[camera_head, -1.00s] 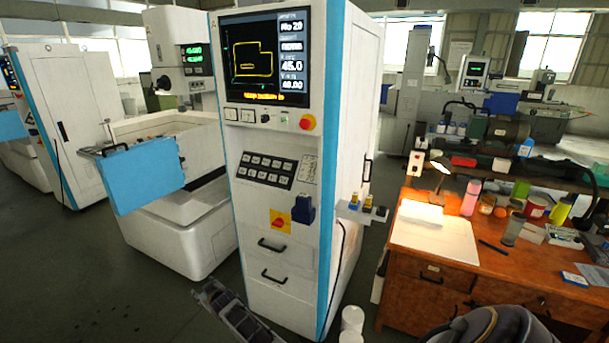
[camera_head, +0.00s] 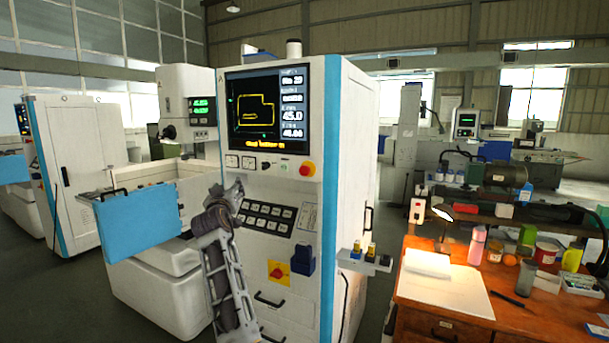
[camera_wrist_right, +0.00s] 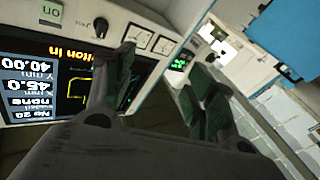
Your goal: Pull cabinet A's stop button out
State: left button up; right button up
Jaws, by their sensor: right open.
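Cabinet A (camera_head: 310,215) is a tall white cabinet with a blue edge stripe. Its stop button (camera_head: 307,169) is a red mushroom head on a yellow ring, just below the screen's right corner. My right gripper (camera_head: 228,192) is raised in front of the cabinet's left edge, left of the key panel and apart from the button. In the right wrist view its two fingers (camera_wrist_right: 162,88) are spread with nothing between them. That view shows the cabinet's screen (camera_wrist_right: 45,80) upside down and a black knob (camera_wrist_right: 101,24), but not the stop button. My left gripper is out of view.
A yellow-and-red switch (camera_head: 278,271) and a blue box (camera_head: 302,261) sit lower on the cabinet front. A small shelf (camera_head: 364,261) juts from its right side. A blue panel (camera_head: 137,222) stands at left. A wooden desk (camera_head: 420,300) is at right.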

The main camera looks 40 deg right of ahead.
jog(key=s+d+r+m+g+h, duration=0.2)
jog(key=s+d+m+g+h, duration=0.1)
jog(key=s, duration=0.4)
jog(key=s+d+r+m+g+h, duration=0.2)
jog(key=s+d+m+g, duration=0.3)
jog(key=s+d, duration=0.3)
jog(key=shift+s+m+g+h, duration=0.2)
jog(key=shift+m+g+h, duration=0.25)
jog(key=shift+m, duration=0.35)
jog(key=shift+d+r, duration=0.1)
